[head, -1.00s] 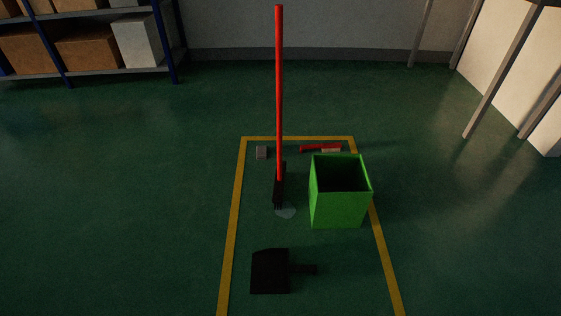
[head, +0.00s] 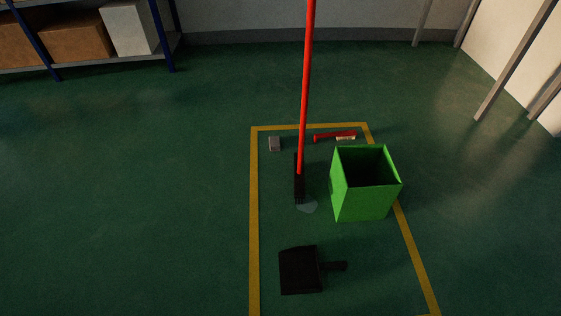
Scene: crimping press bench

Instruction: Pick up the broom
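The broom stands upright inside the yellow floor outline, with a long red handle (head: 305,90) and a dark head (head: 299,180) low on the floor. The top of its handle runs out of the head view at the upper edge. A small pale puddle-like patch (head: 308,207) lies on the floor at the broom's head. Neither of my grippers is in view.
A green open bin (head: 358,200) stands right of the broom. A black dustpan (head: 299,271) lies in front. A red-handled brush (head: 334,136) and a small grey block (head: 275,144) lie behind. Yellow tape (head: 254,220) bounds the area. Shelving (head: 92,65) stands back left; floor at left is clear.

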